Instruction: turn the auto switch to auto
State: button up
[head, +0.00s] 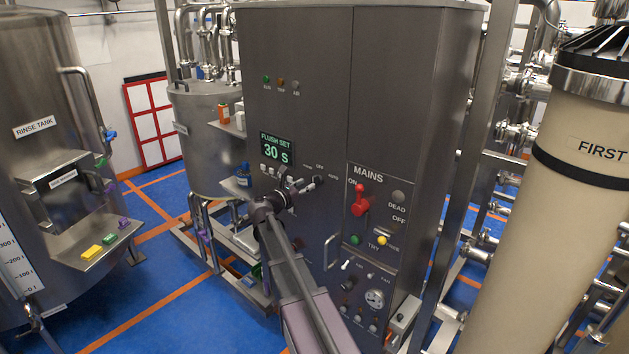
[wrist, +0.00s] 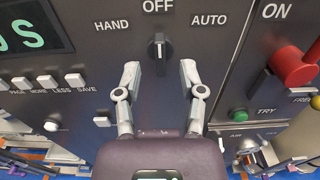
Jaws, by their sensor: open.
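The auto switch (wrist: 160,46) is a black rotary knob with a white pointer line, seen in the wrist view on the dark cabinet panel. Its pointer stands upright, toward OFF. HAND is lettered to its upper left and AUTO (wrist: 209,20) to its upper right. My gripper (wrist: 160,75) is open, with one finger to the lower left of the knob and one to the lower right, neither visibly touching it.
A display (head: 277,149) reading FLUSH SET 30 S is left of the switch, with small push buttons (wrist: 47,82) below it. The MAINS panel to the right carries a red handle (head: 361,201) and a green button (wrist: 239,115). A door handle (head: 330,252) projects below.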

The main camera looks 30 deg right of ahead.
aim_at(313, 180)
jog(key=shift+x, duration=2.5)
grip_shut()
